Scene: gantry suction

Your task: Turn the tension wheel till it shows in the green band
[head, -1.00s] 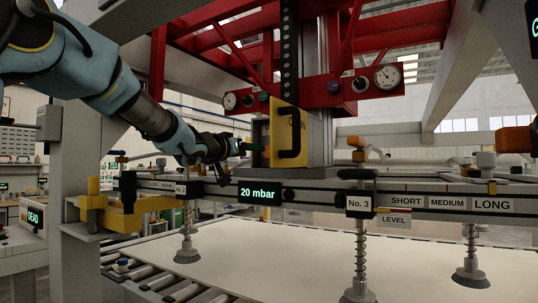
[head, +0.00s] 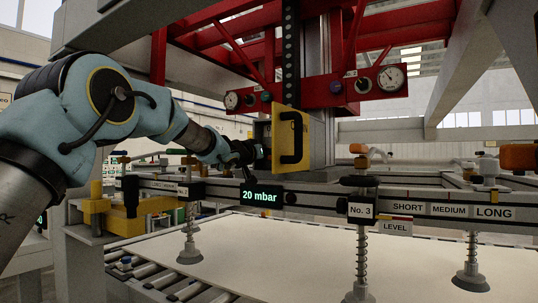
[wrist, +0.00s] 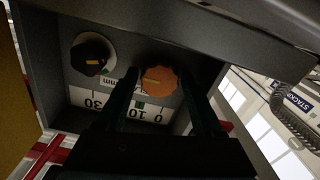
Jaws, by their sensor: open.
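The orange tension wheel (wrist: 160,80), with a light pointer line, sits inside a grey box. A white scale (wrist: 112,106) below it shows 0, 10 and 30 upside down, with a small green mark partly behind a finger. My gripper (wrist: 159,88) is open, one dark green finger on each side of the wheel. I cannot tell whether the fingers touch it. In the head view, my gripper's front (head: 250,153) reaches to the box behind the open yellow door (head: 287,138), and the wheel is hidden.
A black knob (wrist: 91,54) with a yellow line sits beside the wheel in the box. The box's grey walls surround the fingers closely. Below, a rail carries a 20 mbar display (head: 261,196) and suction cups (head: 189,252) over a pale sheet (head: 270,250).

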